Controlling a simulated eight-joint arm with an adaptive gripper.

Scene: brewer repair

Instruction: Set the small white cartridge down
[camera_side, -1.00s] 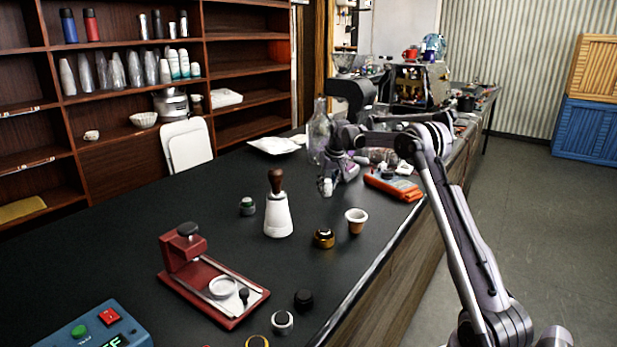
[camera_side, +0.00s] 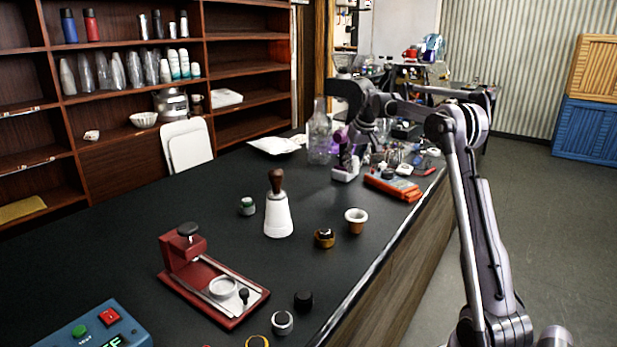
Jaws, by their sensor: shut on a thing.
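The small white cartridge (camera_side: 345,174) is at the fingertips of my gripper (camera_side: 348,165), in the middle of the side view. My gripper points down and is shut on the cartridge. The cartridge is low over the black counter, behind the orange case; I cannot tell whether its underside touches the counter. The fingers are small and partly blend with the clutter behind them.
An orange case (camera_side: 392,186) lies just right of the cartridge. A clear bottle (camera_side: 319,138) stands to its left. A white bottle with a brown handle (camera_side: 278,212) and a small cup (camera_side: 355,220) stand nearer. The black counter (camera_side: 200,215) is clear at left.

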